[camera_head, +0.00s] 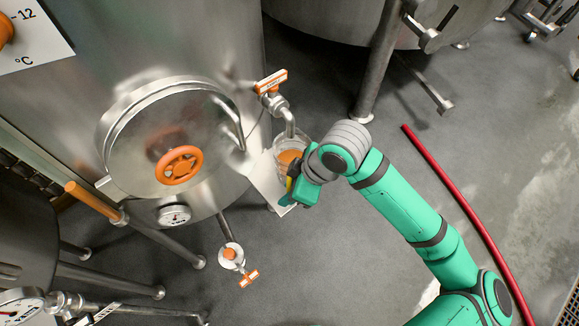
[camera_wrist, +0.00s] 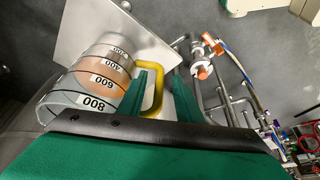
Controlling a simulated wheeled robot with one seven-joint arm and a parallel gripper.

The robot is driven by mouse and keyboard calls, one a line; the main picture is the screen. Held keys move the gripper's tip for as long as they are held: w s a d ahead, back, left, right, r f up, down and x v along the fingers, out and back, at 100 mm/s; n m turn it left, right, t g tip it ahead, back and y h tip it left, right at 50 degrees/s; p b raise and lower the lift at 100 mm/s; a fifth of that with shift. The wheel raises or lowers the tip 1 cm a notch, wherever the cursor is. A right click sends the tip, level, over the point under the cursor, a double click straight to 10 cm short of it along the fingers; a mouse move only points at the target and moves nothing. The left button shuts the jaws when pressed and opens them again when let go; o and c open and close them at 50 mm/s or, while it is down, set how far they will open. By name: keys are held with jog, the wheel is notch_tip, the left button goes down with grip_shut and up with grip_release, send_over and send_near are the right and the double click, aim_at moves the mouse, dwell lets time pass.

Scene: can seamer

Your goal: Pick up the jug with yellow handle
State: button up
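The jug (camera_head: 284,146) is clear, with orange liquid inside, and stands on a small metal shelf under a tap spout in the head view. In the wrist view the jug (camera_wrist: 72,98) shows at the left with black volume marks, and its yellow handle (camera_wrist: 158,92) faces my gripper. My gripper (camera_wrist: 163,85) is open at the handle. One green finger is on the jug side of the handle's outer bar and the other beyond it, with visible gaps. In the head view my gripper (camera_head: 297,190) is beside the jug and partly covers it.
The shelf (camera_head: 262,182) projects from a large steel tank (camera_head: 80,75) with a round hatch and orange handwheel (camera_head: 179,165). The orange-handled tap (camera_head: 271,82) and its spout are just above the jug. A red hose (camera_head: 440,175) lies on the open grey floor at right.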

grip_shut()
dwell(1.3)
